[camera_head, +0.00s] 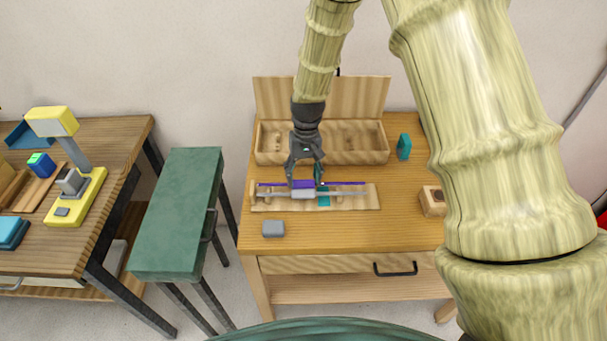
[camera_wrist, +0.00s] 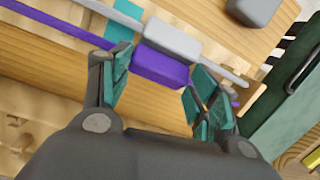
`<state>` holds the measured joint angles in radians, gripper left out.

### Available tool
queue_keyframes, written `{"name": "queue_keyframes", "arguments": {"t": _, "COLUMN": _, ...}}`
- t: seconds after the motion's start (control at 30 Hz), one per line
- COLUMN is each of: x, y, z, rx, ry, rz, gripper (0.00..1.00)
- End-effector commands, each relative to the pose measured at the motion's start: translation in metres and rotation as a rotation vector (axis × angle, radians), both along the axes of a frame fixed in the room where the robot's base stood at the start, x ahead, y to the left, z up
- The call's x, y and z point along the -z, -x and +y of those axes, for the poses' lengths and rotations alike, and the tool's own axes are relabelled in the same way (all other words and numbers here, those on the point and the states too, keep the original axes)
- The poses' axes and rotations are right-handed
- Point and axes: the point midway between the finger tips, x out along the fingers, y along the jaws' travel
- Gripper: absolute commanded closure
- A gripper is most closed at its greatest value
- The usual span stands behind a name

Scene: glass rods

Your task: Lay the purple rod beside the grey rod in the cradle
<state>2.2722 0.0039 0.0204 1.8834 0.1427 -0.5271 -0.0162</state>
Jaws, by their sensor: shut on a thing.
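The purple rod (camera_head: 345,183), with a thick purple middle block (camera_wrist: 160,67), lies along the far side of the grey rod (camera_head: 275,192). The grey rod has its own thick grey block (camera_wrist: 172,41), close beside the purple one and parallel to it. The wooden cradle (camera_head: 352,204) is under both rods. My gripper (camera_head: 305,176) points down from behind and is shut on the purple block, with teal finger pads at its two ends in the wrist view (camera_wrist: 160,80). I cannot tell whether the purple rod rests on the cradle's supports.
A wooden open box (camera_head: 378,156) with a tall back panel stands behind the cradle. A grey block (camera_head: 273,229) sits in front, a teal piece (camera_head: 404,147) and a small wooden block (camera_head: 432,201) at right. A green bench (camera_head: 180,210) stands left.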

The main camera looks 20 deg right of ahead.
Motion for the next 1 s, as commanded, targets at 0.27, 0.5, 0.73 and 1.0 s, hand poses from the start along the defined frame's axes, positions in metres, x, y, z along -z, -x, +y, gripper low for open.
{"name": "queue_keyframes", "arguments": {"t": 0.27, "x": 0.001, "y": 0.001, "z": 0.000, "rx": 0.000, "ry": 0.000, "rz": 0.001, "gripper": 0.24}}
{"name": "queue_keyframes", "arguments": {"t": 0.5, "x": 0.000, "y": 0.000, "z": 0.000, "rx": 0.000, "ry": 0.000, "rz": 0.001, "gripper": 0.14}}
{"name": "queue_keyframes", "arguments": {"t": 0.73, "x": -0.002, "y": 0.000, "z": 0.000, "rx": 0.000, "ry": 0.000, "rz": 0.001, "gripper": 0.14}}
{"name": "queue_keyframes", "arguments": {"t": 1.0, "x": -0.036, "y": -0.005, "z": -0.003, "rx": -0.001, "ry": 0.000, "rz": -0.002, "gripper": 0.14}}
